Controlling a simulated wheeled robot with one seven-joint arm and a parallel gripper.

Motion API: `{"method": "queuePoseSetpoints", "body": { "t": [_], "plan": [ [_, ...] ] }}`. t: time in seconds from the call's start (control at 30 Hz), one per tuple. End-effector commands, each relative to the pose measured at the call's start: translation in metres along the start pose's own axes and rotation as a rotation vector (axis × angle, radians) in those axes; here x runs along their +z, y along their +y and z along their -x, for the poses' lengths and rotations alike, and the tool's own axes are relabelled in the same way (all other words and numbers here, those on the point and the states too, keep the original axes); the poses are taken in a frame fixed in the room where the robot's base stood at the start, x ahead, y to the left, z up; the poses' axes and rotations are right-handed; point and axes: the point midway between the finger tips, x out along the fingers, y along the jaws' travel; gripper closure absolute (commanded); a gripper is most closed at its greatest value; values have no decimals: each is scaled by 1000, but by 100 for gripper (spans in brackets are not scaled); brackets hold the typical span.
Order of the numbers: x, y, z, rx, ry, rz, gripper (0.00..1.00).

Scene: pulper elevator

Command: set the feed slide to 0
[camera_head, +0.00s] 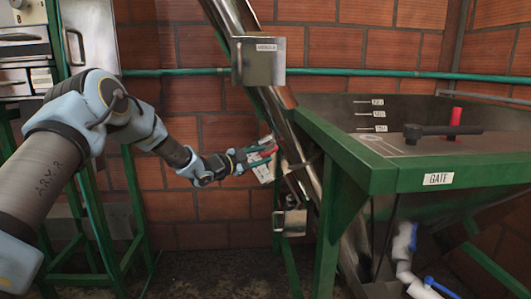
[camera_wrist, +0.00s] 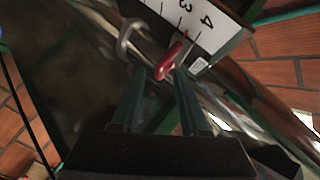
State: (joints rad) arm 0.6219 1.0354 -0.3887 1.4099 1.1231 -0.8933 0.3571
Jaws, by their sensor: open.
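A red knob or tab (camera_wrist: 172,58), apparently the feed slide's handle, shows in the wrist view beside a white scale plate (camera_wrist: 205,25) with the figures 3 and 4 and dark tick marks. A thin red pointer reaches toward the marks near 3 and 4. My gripper (camera_wrist: 160,75) is open, with its two dark green fingers pointing at the red tab. The tab lies at the fingertips, nearer the right one; I cannot tell whether they touch. In the head view my gripper (camera_head: 258,155) is at the slanted steel tube, by the white plate (camera_head: 264,172).
The slanted steel tube (camera_head: 275,105) carries a metal box (camera_head: 258,62) above and a latch box (camera_head: 292,222) below. A curved metal hook (camera_wrist: 130,38) is near the left fingertip. The green hopper (camera_head: 390,180) with a black lever (camera_head: 440,131) stands right.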

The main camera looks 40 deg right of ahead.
Motion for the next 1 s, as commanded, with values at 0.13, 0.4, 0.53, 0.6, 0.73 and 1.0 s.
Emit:
{"method": "queuePoseSetpoints", "body": {
  "t": [0.13,0.4,0.53,0.6,0.73,1.0],
  "plan": [
    [0,0,-15,0,0,1,56],
    [0,0,-19,0,-1,1,56],
    [0,0,-19,0,-1,1,59],
    [0,0,-19,0,-1,1,67],
    [0,0,-19,0,-1,1,82],
    [0,0,-19,0,-1,1,100]
  ]
}}
